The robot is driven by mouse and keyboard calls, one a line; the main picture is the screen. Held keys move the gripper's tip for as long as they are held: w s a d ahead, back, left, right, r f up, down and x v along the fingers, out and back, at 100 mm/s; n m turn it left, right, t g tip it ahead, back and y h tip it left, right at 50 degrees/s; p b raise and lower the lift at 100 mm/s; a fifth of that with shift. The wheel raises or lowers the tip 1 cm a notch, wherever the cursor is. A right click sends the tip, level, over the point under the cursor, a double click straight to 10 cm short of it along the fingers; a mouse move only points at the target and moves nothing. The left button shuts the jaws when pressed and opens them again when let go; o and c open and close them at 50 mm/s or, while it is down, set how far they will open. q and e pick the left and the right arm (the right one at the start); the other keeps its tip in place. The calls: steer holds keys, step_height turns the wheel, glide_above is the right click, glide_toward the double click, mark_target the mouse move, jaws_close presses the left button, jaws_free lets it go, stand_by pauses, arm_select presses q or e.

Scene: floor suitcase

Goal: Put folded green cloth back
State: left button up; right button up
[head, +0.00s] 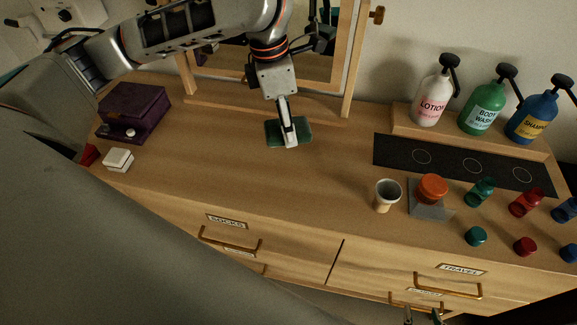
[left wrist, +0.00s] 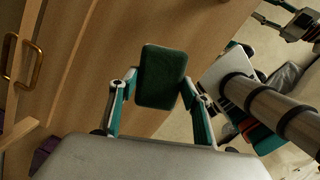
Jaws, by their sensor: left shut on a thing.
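The folded green cloth (head: 272,132) is a flat dark green rectangle, held above the dresser top in front of the mirror. My left gripper (head: 289,140) is shut on it. The left wrist view shows the cloth (left wrist: 162,76) between the two fingertips, with the dresser's wood behind it. I cannot tell how far the cloth is above the wood. My right gripper (head: 423,314) shows only by its tips at the bottom edge in the head view, apart, with nothing seen between them. It is low, in front of the dresser drawers.
The dresser top (head: 300,180) is clear at its middle. A purple box (head: 135,112) and white box (head: 118,160) stand left. A cup (head: 387,195), an orange-topped jar (head: 432,188), small bottles and lids stand right. Pump bottles (head: 484,105) stand on a riser behind a black mat (head: 450,165).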

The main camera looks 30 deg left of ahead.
mark_target(277, 128)
arm_select(q)
step_height(277, 128, down, 15)
steer(key=shift+r, duration=0.2)
steer(key=shift+f, duration=0.1)
steer(key=o, duration=1)
steer(key=r, duration=0.4)
steer(key=a+r, duration=0.1)
steer(key=r, duration=0.3)
steer(key=s+r, duration=0.1)
steer(key=r, duration=0.3)
steer(key=shift+a, duration=0.25)
steer(key=shift+s, duration=0.15)
